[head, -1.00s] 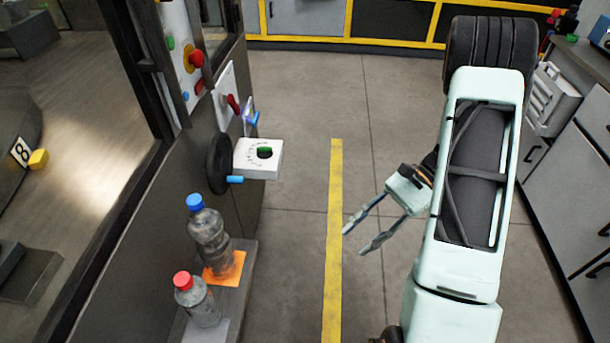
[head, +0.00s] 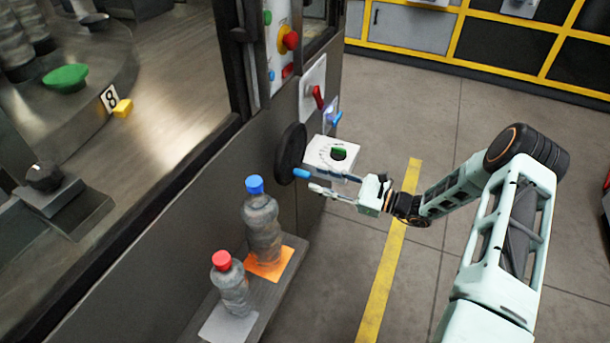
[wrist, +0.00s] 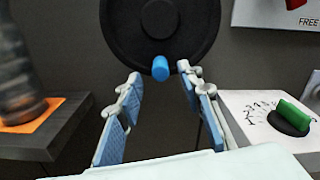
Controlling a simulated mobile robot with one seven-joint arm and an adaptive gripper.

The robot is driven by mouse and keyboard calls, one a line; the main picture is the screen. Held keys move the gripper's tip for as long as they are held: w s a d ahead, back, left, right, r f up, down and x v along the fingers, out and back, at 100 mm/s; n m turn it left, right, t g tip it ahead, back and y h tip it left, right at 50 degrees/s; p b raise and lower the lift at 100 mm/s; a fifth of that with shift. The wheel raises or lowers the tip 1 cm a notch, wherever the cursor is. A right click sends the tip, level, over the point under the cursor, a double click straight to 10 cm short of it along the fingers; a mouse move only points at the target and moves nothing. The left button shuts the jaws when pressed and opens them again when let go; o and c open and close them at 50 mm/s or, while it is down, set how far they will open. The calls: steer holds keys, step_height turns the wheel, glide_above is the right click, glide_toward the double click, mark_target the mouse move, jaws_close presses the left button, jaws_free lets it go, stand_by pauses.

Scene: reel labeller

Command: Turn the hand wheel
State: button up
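The hand wheel is a black disc (head: 290,152) mounted on the grey machine panel, with a blue handle (head: 301,174) sticking out from its lower part. In the wrist view the wheel (wrist: 188,38) fills the top middle, and its blue handle (wrist: 160,68) points toward the camera. My gripper (head: 316,188) reaches in from the right, close to the handle. In the wrist view my gripper (wrist: 158,80) is open, with its two fingers spread left and right of the handle. The handle shows between and just beyond the fingertips; I cannot tell whether either finger touches it.
A white dial box with a green knob (head: 339,153) juts out right beside the wheel, close to my gripper. Below, a shelf holds a blue-capped bottle (head: 261,222) and a red-capped bottle (head: 231,287). Red and blue switches (head: 317,96) sit above. The floor to the right is free.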

mark_target(310, 176)
steer(key=x, duration=0.5)
steer(key=shift+a, duration=0.1)
jaws_close()
